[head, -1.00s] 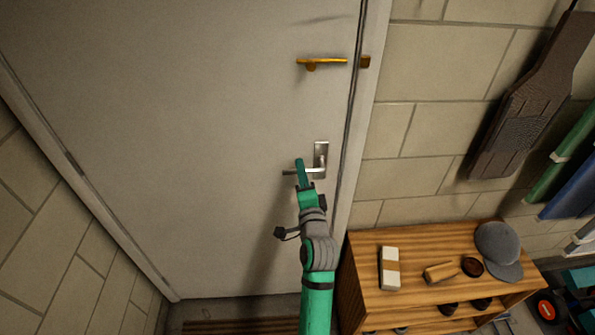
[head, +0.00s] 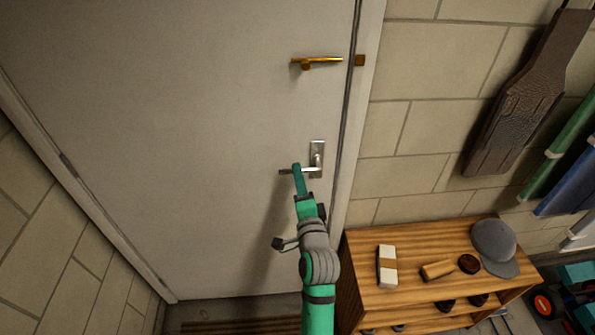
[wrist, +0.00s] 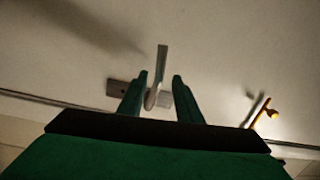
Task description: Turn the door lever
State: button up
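The silver door lever (head: 285,171) points left from its upright backplate (head: 317,150) near the right edge of the pale door (head: 190,120). It looks about level. My gripper (head: 297,168) is at the lever, and its green fingers hide part of the handle in the head view. In the wrist view the lever (wrist: 162,60) lies between the two fingers of my gripper (wrist: 160,77). The fingers are apart, with visible gaps beside the lever. I cannot tell whether either finger touches it.
A brass latch (head: 318,62) sits higher on the door. A wooden shelf unit (head: 430,235) stands right of the door, with a cap (head: 493,240) and small items on top. A brick wall (head: 430,70) borders the door. A striped mat (head: 240,326) lies below.

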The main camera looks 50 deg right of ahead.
jog(key=v, duration=0.7)
jog(key=shift+s+a, duration=0.2)
jog(key=shift+a, duration=0.05)
dwell(0.3)
jog(key=s+a+f+n+y, duration=0.2)
jog(key=a+f+n, duration=0.2)
jog(key=a, duration=0.3)
jog(key=s+a+f+n+t+y, duration=0.1)
jog(key=a+f+n+y, duration=0.1)
jog(key=a+f+n, duration=0.45)
jog(key=s+a+f+n+y, duration=0.2)
jog(key=a+f, duration=0.1)
jog(key=a, duration=0.6)
jog(key=s+a+f+n+y, duration=0.1)
jog(key=s+a+n+y, duration=0.4)
jog(key=s+a+n, duration=0.6)
jog(key=s+a, duration=0.4)
jog(key=a, duration=0.3)
jog(key=shift+s+f+n+y, duration=0.2)
jog(key=shift+n+y, duration=0.15)
jog(key=shift+y, duration=0.05)
jog(key=shift+a, duration=0.1)
